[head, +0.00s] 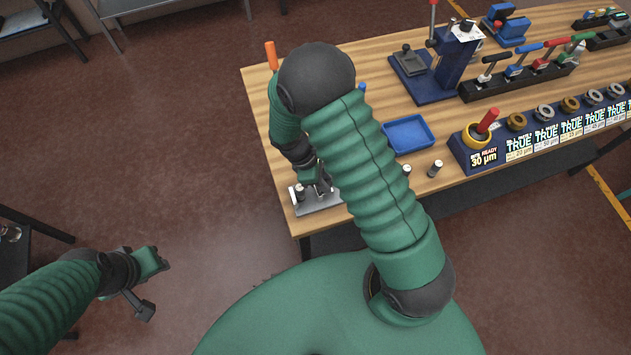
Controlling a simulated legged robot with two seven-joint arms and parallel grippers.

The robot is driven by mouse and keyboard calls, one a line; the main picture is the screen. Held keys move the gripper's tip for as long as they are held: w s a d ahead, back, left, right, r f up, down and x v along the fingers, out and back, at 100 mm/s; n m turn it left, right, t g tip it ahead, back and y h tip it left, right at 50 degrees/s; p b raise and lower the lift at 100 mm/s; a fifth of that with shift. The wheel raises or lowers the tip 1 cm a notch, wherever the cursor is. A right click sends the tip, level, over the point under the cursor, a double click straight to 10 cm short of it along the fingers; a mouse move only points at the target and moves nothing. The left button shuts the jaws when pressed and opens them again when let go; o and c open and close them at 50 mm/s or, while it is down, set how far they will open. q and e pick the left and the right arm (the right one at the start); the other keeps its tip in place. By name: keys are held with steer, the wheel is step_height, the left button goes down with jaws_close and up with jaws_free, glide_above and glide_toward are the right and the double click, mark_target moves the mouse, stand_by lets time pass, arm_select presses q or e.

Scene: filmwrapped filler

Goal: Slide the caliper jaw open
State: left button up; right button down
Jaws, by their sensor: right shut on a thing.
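My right gripper (320,186) is over the near left corner of the wooden bench, at a light grey metal plate (318,204) with a small dark upright piece (300,192) at its left end. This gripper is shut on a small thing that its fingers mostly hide. I cannot clearly make out the caliper or its jaw; they may be part of what stands on this plate. My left gripper (152,284) hangs over the floor, left of the bench, with its fingers apart and empty.
A blue tray (408,134) and small metal cylinders (435,168) lie right of my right arm. A blue press (448,62), a row of coloured levers (520,72) and labelled ring stands (545,140) fill the right side.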

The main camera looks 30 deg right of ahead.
steer(key=d, duration=0.2)
steer(key=shift+s+d+r, duration=0.1)
steer(key=shift+s+d, duration=0.1)
steer(key=shift+d, duration=0.35)
steer(key=c, duration=1.4)
jaws_free()
steer(key=shift+c, duration=0.2)
steer(key=shift+a, duration=0.2)
steer(key=b+v, duration=0.2)
steer(key=v, duration=1.4)
steer(key=shift+r, duration=0.35)
